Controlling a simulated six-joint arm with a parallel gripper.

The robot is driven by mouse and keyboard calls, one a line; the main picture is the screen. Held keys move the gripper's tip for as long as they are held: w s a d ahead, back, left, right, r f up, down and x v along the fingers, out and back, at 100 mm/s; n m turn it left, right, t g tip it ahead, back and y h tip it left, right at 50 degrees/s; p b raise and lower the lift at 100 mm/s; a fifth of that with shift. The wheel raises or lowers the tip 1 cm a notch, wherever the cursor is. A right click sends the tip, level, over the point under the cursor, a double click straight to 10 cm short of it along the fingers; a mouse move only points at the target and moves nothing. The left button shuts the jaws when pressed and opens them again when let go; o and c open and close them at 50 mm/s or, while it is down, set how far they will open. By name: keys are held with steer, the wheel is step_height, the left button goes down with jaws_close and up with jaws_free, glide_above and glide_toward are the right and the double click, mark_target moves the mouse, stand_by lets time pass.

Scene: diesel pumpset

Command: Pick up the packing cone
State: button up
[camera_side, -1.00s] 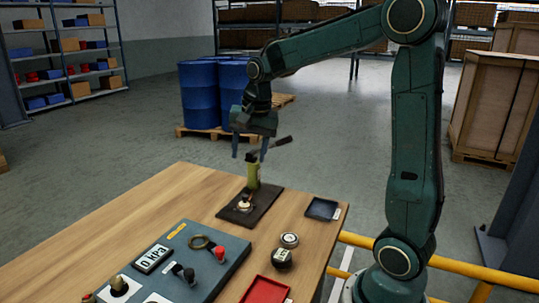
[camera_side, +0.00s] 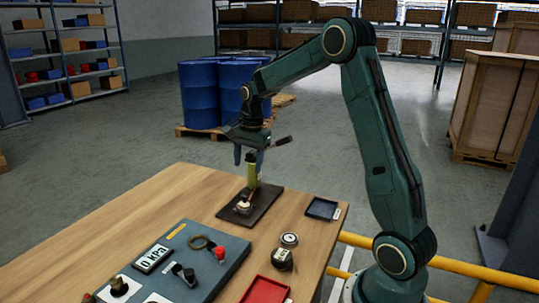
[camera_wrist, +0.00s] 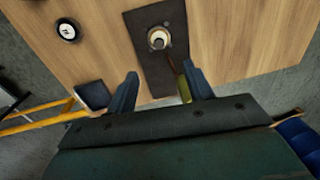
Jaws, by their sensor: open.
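I cannot make out a thing that is plainly a packing cone. The likeliest is a small pale round piece with a dark centre, standing on a dark base plate; it shows in the side view (camera_side: 243,207) and the wrist view (camera_wrist: 158,38). My gripper (camera_side: 249,161) is open and points down above that end. In the wrist view the cylinder (camera_wrist: 183,90) shows just inside the right finger; contact cannot be told.
The wooden table (camera_side: 150,205) carries a grey-blue panel (camera_side: 205,262) with a display (camera_side: 152,259) reading 10 kPa. A small dark tray (camera_side: 322,209), a red tray (camera_side: 265,290) and round gauge-like pieces (camera_side: 283,259) lie to the right. The table's left part is clear.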

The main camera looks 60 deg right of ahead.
mark_target(245, 196)
steer(key=f, duration=0.7)
steer(key=shift+w+f, duration=0.3)
steer(key=shift+w, duration=0.1)
steer(key=shift+w+a+f, duration=0.1)
steer(key=shift+w+f, duration=0.05)
steer(key=shift+f, duration=1.15)
steer(key=shift+w+a+f, duration=0.1)
steer(key=shift+f, duration=1.15)
steer(key=c, duration=1.1)
jaws_close()
steer(key=shift+r, duration=0.1)
step_height(245, 196, up, 20)
